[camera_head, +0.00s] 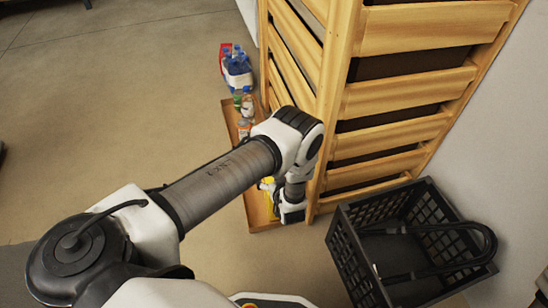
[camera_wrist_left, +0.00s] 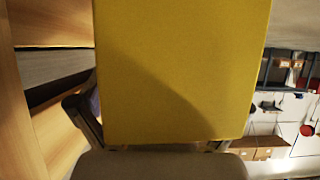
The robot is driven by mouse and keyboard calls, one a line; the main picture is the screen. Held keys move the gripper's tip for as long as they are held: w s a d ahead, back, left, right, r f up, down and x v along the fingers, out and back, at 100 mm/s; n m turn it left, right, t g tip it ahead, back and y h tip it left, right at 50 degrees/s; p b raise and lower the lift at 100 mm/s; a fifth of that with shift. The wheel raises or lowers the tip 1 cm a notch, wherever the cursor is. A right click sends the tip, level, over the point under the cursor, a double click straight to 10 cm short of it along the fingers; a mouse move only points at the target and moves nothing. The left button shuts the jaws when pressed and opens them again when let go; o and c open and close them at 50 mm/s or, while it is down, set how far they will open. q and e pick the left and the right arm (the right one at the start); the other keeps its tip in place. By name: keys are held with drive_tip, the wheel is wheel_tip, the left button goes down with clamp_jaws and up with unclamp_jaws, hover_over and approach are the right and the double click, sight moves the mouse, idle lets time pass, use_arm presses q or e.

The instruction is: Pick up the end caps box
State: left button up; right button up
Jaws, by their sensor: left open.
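A yellow box, which I take to be the end caps box, fills the middle of the left wrist view (camera_wrist_left: 180,65). In the head view my arm hides most of the box.
A slatted wooden rack (camera_head: 400,95) rises right beside my left wrist. Bottles (camera_head: 247,103) stand farther along the board, with a blue-capped bottle pack (camera_head: 237,70) beyond. A black crate (camera_head: 345,245) stands at the lower right. The floor at the left is clear.

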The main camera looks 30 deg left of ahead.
use_arm(q)
drive_tip(key=shift+r, duration=0.1)
clamp_jaws()
drive_tip(key=shift+r, duration=0.15)
